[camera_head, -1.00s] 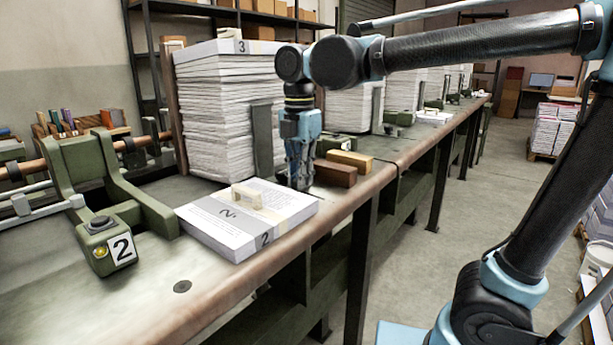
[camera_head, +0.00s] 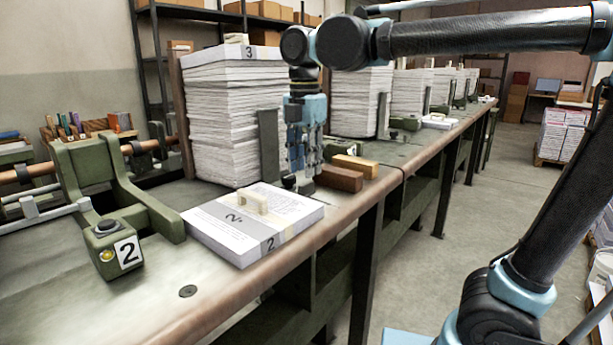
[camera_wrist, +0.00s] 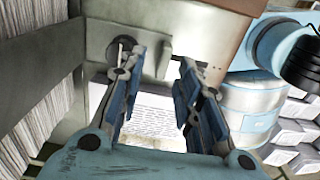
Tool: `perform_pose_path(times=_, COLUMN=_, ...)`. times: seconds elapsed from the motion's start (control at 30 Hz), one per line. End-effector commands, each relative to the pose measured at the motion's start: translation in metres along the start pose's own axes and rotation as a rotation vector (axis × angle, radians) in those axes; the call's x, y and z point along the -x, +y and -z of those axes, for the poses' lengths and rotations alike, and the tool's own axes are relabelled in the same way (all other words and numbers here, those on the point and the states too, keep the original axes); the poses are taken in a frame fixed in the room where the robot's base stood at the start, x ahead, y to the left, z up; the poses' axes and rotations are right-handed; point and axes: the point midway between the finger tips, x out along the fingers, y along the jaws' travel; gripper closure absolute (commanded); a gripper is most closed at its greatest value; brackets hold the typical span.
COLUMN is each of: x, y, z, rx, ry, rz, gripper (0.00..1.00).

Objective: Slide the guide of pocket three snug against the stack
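The paper stack of pocket three (camera_head: 235,120), with a "3" label on top, stands on the bench. Its guide, a dark green upright plate (camera_head: 268,145), is at the stack's right side. My gripper (camera_head: 301,186) points down just right of the guide, low over the bench and beside the wooden blocks. In the wrist view the two fingers (camera_wrist: 158,68) are apart with nothing clearly between them. A grey-green plate with a round dark knob (camera_wrist: 126,50) lies close to the left fingertip. Layered paper edges (camera_wrist: 40,95) show at left. Contact with the guide cannot be told.
A dark brown block (camera_head: 338,178) and a lighter block (camera_head: 356,165) lie right of my gripper. A banded paper pack marked 2 (camera_head: 240,235) lies in front. A green pocket-two fixture (camera_head: 120,250) stands at left. More stacks (camera_head: 360,100) stand farther along the bench.

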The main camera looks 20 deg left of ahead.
Motion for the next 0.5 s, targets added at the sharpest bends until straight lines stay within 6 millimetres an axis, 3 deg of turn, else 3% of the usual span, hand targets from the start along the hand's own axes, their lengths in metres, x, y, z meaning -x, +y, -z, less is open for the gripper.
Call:
perform_pose_path(times=0.2, x=0.041, y=0.0, z=0.0, rx=0.0, ry=0.001, rz=-0.001, gripper=0.68)
perform_pose_path(times=0.5, x=0.074, y=0.0, z=-0.001, rx=0.0, ry=0.001, rz=-0.001, gripper=0.68)
